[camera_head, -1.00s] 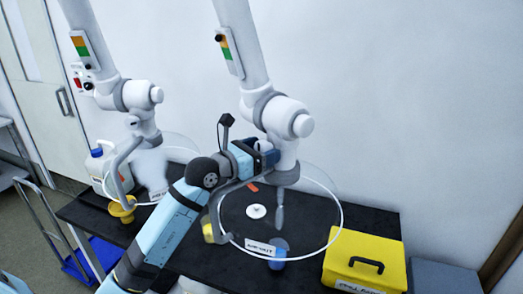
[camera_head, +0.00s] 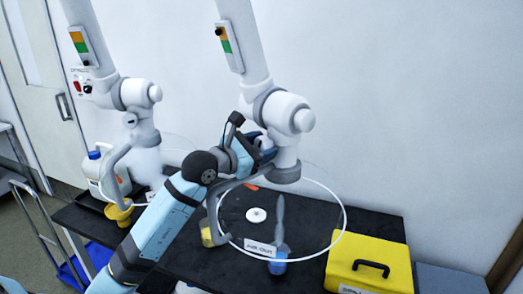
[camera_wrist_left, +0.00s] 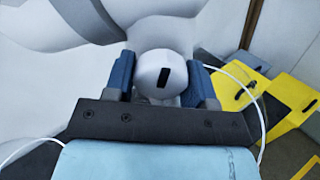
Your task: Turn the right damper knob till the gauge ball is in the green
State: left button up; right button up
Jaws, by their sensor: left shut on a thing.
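The right damper knob (camera_wrist_left: 158,76) is a white round knob with a black mark, between the blue fingers in the left wrist view. My left gripper (camera_wrist_left: 160,80) is shut on it. In the head view my left gripper (camera_head: 262,150) is at the joint of the right extraction arm (camera_head: 280,115), which hides the knob. The right gauge (camera_head: 230,45) is a white plate with an orange band above a green one. Its dark ball (camera_head: 219,31) is beside the orange band, above the green. My right gripper is not in view.
A second extraction arm (camera_head: 135,92) with its own gauge stands to the left. A yellow case (camera_head: 345,250) is at right.

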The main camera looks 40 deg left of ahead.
pick_arm(q)
jog(key=o, duration=0.9)
jog(key=shift+s+a+f, duration=0.15)
jog(key=shift+s, duration=0.3)
jog(key=b+v, duration=0.3)
jog(key=v, duration=1)
jog(key=shift+r, duration=0.2)
jog(key=shift+w, duration=0.1)
